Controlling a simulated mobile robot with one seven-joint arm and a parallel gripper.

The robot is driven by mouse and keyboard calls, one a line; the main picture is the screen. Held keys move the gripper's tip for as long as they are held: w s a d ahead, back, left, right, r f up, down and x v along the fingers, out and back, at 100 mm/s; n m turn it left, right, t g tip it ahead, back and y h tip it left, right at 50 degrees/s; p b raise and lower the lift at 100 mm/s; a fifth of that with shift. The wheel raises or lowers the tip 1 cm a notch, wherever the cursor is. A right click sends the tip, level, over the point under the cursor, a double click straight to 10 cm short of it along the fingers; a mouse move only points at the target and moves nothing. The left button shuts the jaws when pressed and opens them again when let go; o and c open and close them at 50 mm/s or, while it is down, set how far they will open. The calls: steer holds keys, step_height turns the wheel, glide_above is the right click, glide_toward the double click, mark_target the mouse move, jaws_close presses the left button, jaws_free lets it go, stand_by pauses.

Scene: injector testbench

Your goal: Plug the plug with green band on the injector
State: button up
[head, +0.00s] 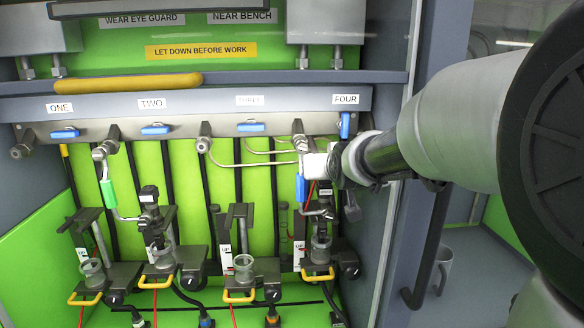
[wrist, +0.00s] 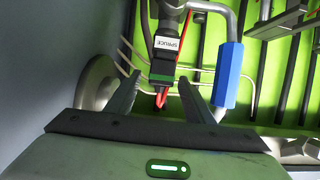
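In the wrist view, a black plug (wrist: 163,60) with a white SPRUCE label and a green band at its near end lies between my fingers, a red wire looping from it. My gripper (wrist: 160,82) is open, with a visible gap on each side of the plug. In the head view, my gripper (head: 322,168) is at station FOUR, just above the black injector assembly (head: 322,212) in a clear cup. The plug's label shows small there. I cannot tell whether the plug is seated on the injector, as the junction is unclear.
A pipe with a blue sleeve (wrist: 228,75) runs close beside the right finger. A rail (head: 225,105) with blue valve levers is above. Another injector (head: 150,205) stands at station TWO. Several cable ends hang along the bottom. A grey side wall (head: 385,190) is close on the right.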

steer(key=v, duration=1.7)
steer(key=s+f+g+p, duration=0.1)
steer(key=s+f+g, duration=0.3)
steer(key=s, duration=0.5)
steer(key=s+f+g+p, duration=0.2)
steer(key=s+f+g, duration=0.2)
steer(key=s+f, duration=0.4)
steer(key=shift+s+f, duration=0.35)
steer(key=shift+s, duration=0.25)
